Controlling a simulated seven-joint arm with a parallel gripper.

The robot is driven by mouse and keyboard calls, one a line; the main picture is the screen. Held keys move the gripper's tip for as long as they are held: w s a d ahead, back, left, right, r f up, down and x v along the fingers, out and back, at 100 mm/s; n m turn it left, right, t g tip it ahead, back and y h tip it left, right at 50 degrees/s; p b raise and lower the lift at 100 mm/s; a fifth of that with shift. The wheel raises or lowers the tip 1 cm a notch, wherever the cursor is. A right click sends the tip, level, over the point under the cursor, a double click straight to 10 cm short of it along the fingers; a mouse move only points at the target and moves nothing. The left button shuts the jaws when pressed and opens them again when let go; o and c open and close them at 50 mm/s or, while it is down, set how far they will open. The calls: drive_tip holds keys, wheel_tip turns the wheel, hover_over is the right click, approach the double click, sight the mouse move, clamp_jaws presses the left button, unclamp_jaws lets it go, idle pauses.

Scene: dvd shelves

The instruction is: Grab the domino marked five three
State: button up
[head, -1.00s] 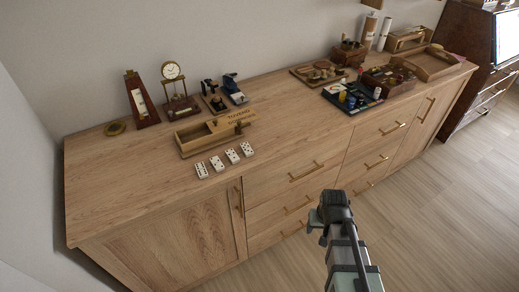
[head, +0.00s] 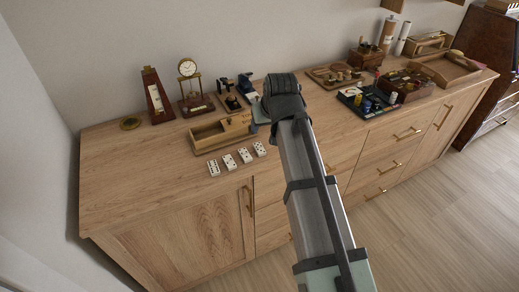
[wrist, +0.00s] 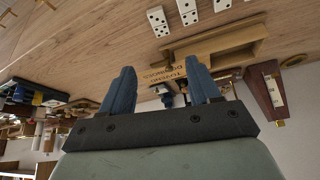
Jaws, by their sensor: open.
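Several white dominoes with black pips lie flat in a slanting row on the wooden cabinet top. In the head view they are the leftmost (head: 213,168), the second (head: 229,162), the third (head: 244,156) and the rightmost (head: 259,149). The pips are too small to tell surely which is five three. The wrist view shows three dominoes at its top edge, one of them (wrist: 158,21) whole. My gripper (wrist: 163,78) is open and empty, its blue fingers apart. In the head view it is above and beyond the row's right end, partly hidden behind my arm.
An open wooden domino box (head: 208,143) stands right behind the row. A metronome (head: 157,97), a clock (head: 190,85) and small dark devices stand behind it. A dark game tray (head: 366,101) and wooden boxes lie right. The cabinet top (head: 130,185) is clear left of the dominoes.

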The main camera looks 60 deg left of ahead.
drive_tip(key=a, duration=0.2)
drive_tip(key=n+h, duration=0.1)
drive_tip(key=n, duration=0.1)
approach(259, 146)
drive_tip(key=shift+a+f+g, duration=0.15)
drive_tip(key=shift+a+f, duration=0.1)
drive_tip(key=shift+f, duration=0.35)
drive_tip(key=shift+a+f+g, duration=0.15)
drive_tip(key=shift+a+f, duration=0.1)
drive_tip(key=shift+f, duration=0.35)
drive_tip(key=shift+w+x, duration=0.1)
drive_tip(key=shift+x, duration=1.2)
drive_tip(key=shift+w+x, duration=0.15)
drive_tip(key=shift+x, duration=1.15)
drive_tip(key=c, duration=1.1)
drive_tip(key=shift+r, duration=0.1)
